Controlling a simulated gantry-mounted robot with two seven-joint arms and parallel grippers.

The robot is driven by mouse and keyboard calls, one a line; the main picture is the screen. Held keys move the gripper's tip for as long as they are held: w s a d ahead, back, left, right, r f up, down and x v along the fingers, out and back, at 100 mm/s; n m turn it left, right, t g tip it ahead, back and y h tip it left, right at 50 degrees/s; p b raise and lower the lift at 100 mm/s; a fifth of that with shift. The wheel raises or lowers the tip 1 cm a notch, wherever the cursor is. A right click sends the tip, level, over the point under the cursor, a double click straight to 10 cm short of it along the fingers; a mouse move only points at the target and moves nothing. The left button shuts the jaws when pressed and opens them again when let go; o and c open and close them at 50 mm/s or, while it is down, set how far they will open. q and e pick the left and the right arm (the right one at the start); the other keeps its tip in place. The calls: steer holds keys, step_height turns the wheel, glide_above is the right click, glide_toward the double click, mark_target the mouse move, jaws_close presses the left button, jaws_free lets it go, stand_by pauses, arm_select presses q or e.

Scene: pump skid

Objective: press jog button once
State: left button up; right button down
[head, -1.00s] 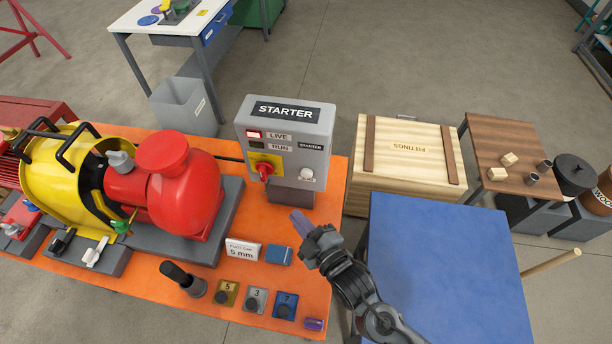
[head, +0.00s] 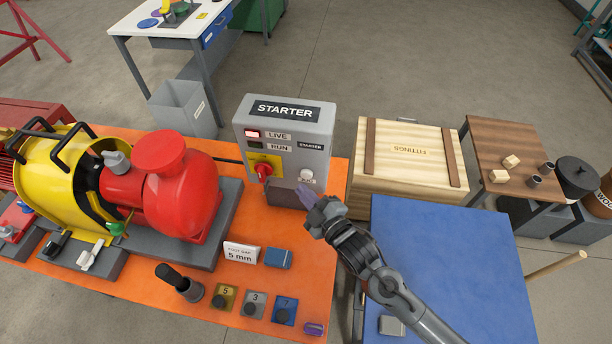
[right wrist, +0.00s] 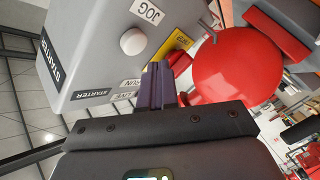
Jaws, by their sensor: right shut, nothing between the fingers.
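The grey starter box (head: 287,140) stands on the orange bench, with a lit red LIVE lamp, a dark RUN lamp and a red knob on a yellow plate. Its white round jog button (head: 306,174) is at the lower right of the front face. The button also shows in the right wrist view (right wrist: 134,41), below the JOG label. My right gripper (head: 304,193) is shut and empty, its fingertips just below the button in the head view. In the right wrist view the fingers are apart from the button, to its lower right. My left gripper is out of view.
The red and yellow pump (head: 172,190) fills the bench's left side. A 5 mm card (head: 241,252), a blue block (head: 278,258) and several numbered blocks lie in front. A wooden fittings crate (head: 408,160) and a blue table (head: 455,260) stand to the right.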

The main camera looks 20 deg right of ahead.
steer(key=shift+w+d, duration=0.35)
steer(key=shift+w, duration=0.1)
steer(key=shift+w+r, duration=0.1)
steer(key=shift+w, duration=0.05)
stand_by(1.8)
steer(key=shift+w+d+p, duration=0.2)
steer(key=shift+d+p, duration=0.05)
steer(key=shift+p, duration=0.05)
steer(key=shift+w+d, duration=0.25)
steer(key=shift+w, duration=0.1)
stand_by(0.9)
stand_by(0.3)
steer(key=shift+s+a+p, duration=0.5)
steer(key=shift+s+p, duration=0.05)
steer(key=shift+s, duration=0.15)
